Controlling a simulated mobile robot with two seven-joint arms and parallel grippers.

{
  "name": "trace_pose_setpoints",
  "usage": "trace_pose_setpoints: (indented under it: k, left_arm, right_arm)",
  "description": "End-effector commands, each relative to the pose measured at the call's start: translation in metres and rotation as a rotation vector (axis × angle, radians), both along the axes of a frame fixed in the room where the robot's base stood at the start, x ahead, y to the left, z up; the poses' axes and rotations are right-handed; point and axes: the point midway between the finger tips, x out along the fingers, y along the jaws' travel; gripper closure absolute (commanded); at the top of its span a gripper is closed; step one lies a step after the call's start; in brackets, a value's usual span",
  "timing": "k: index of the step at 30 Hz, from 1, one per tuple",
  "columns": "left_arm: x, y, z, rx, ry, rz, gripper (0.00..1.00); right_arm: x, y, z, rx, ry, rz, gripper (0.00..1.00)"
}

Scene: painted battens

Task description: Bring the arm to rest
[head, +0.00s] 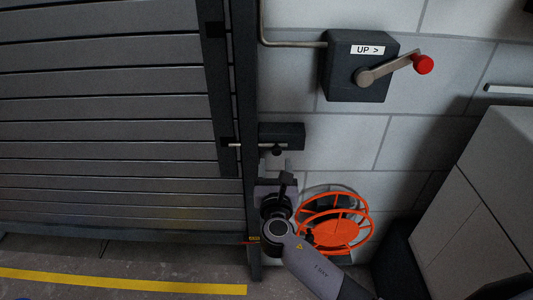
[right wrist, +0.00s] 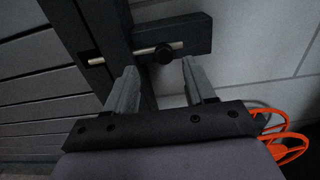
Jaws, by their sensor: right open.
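My right gripper (head: 279,164) is open, its arm coming in from the lower right. In the right wrist view its two grey fingers (right wrist: 159,70) stand wide apart with nothing between their tips. Beyond them is a dark latch block (right wrist: 185,32) with a metal bolt rod (right wrist: 135,54) and a round dark knob (right wrist: 165,55). In the head view the latch block (head: 290,132) sits on the wall beside the shutter's post, just above the gripper. The rod reaches left across the post. Any contact with the knob cannot be told. My left gripper is not in view.
A grey slatted shutter (head: 110,110) fills the left. A crank box (head: 345,85) marked "UP >" with a red-knobbed handle (head: 395,68) is on the block wall. An orange reel (head: 337,237) hangs close right of my wrist. A grey cabinet (head: 490,200) stands at right.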

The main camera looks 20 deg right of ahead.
Motion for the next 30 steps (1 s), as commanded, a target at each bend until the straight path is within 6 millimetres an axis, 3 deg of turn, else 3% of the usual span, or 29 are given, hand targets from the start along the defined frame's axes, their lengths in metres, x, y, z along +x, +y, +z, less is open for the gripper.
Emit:
trace_pose_setpoints:
  k: [5,8,11,15,18,23,27,30]
  left_arm:
    - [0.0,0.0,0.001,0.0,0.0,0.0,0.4]
    - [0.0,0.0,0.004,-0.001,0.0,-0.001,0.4]
    - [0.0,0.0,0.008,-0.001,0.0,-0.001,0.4]
    - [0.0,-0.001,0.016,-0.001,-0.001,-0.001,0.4]
    - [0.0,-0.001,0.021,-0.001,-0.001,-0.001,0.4]
    - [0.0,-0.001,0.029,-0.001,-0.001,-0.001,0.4]
    - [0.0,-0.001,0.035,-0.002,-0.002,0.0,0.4]
    - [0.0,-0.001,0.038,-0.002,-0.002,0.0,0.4]
  right_arm:
    - [-0.003,-0.001,-0.004,0.028,0.008,0.001,0.46]
    - [-0.015,-0.005,-0.023,0.171,0.04,0.003,0.46]
    - [-0.04,-0.01,-0.056,0.46,0.095,-0.009,0.46]
    - [-0.093,-0.017,-0.103,0.995,0.163,-0.089,0.46]
    - [-0.133,-0.02,-0.126,1.378,0.183,-0.191,0.46]
    - [-0.195,-0.025,-0.143,1.967,0.153,-0.418,0.46]
    - [-0.241,-0.031,-0.141,2.404,0.07,-0.639,0.46]
    - [-0.263,-0.035,-0.136,2.628,0.001,-0.77,0.46]
